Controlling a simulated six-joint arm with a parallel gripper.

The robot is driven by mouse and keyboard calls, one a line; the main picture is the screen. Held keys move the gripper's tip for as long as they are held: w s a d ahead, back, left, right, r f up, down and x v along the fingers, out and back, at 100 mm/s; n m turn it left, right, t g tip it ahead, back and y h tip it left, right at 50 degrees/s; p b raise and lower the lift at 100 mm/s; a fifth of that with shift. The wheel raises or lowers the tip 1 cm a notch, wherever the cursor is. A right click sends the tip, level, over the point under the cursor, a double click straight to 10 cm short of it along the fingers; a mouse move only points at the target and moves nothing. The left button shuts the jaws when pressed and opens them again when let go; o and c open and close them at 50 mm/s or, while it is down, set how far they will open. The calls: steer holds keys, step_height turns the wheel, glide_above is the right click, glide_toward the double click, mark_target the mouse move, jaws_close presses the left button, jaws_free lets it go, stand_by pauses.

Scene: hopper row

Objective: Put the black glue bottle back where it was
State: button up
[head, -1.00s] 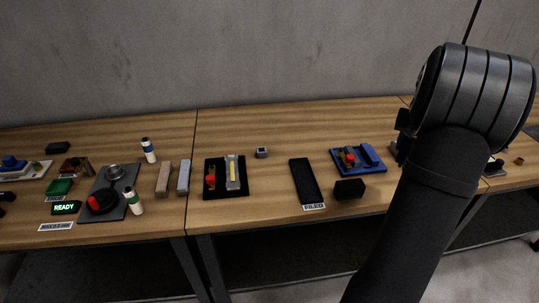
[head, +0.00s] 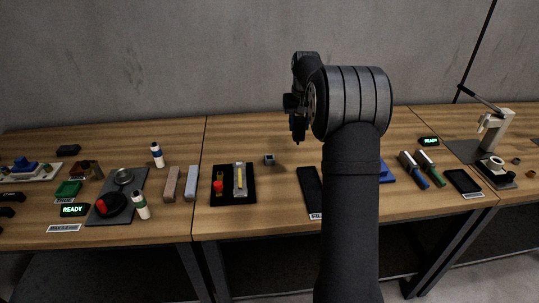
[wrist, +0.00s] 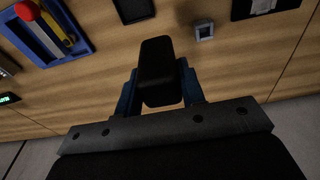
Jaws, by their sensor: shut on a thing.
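My gripper (wrist: 158,88) is shut on a plain dark oblong with rounded edges, which I take as the black glue bottle (wrist: 157,62). It sits between the two blue fingers in the wrist view, with no label showing. In the head view my gripper (head: 298,128) is raised over the back of the middle table, and the bottle cannot be told apart from the dark gripper there. The wood below looks bare in the wrist view.
A small grey cube (head: 269,159) stands near the gripper. A black tray (head: 214,200) holds tools, left of the labelled black tray (head: 310,188). A blue tray (wrist: 82,45) lies beyond. White bottles (head: 157,155) stand left.

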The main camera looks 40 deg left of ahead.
steer(key=shift+s+a+f, duration=0.45)
steer(key=shift+a+f, duration=1.25)
steer(key=shift+f, duration=0.05)
steer(key=shift+s+a+f, duration=0.45)
steer(key=shift+a+f, duration=1.3)
steer(key=shift+s+a+f, duration=0.45)
steer(key=shift+a+f, duration=1.25)
steer(key=shift+f, duration=0.05)
steer(key=shift+f, duration=0.3)
steer(key=o, duration=1)
steer(key=shift+o, duration=0.2)
step_height(320, 180, up, 13)
steer(key=s+d, duration=0.1)
steer(key=shift+f, duration=0.2)
steer(key=shift+f, duration=0.1)
